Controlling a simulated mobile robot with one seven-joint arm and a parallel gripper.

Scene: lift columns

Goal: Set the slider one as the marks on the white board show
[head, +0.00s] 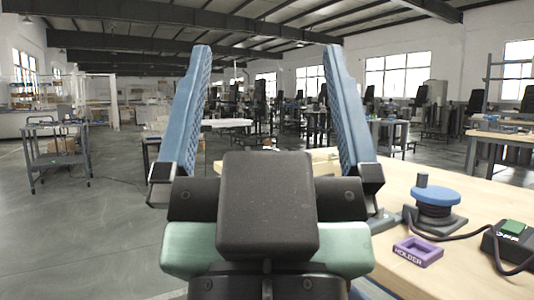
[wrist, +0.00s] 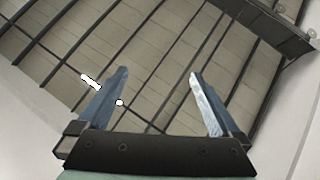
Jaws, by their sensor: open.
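My gripper (head: 267,52) stands upright in the middle of the head view, with its two blue fingers wide apart and nothing between them. It also shows in the wrist view (wrist: 159,74), open and empty, pointing at the ceiling. No slider and no white board with marks can be made out in either view. The gripper and wrist cover the left part of the wooden table (head: 400,185), so anything behind them is hidden.
On the table at the right are a blue round knob on a grey base (head: 436,200), a purple tray marked HOLDER (head: 418,252) and a dark box with a green button (head: 513,229). A dark cable runs between knob and box. Open floor lies at the left, with a grey cart (head: 55,155) farther back.

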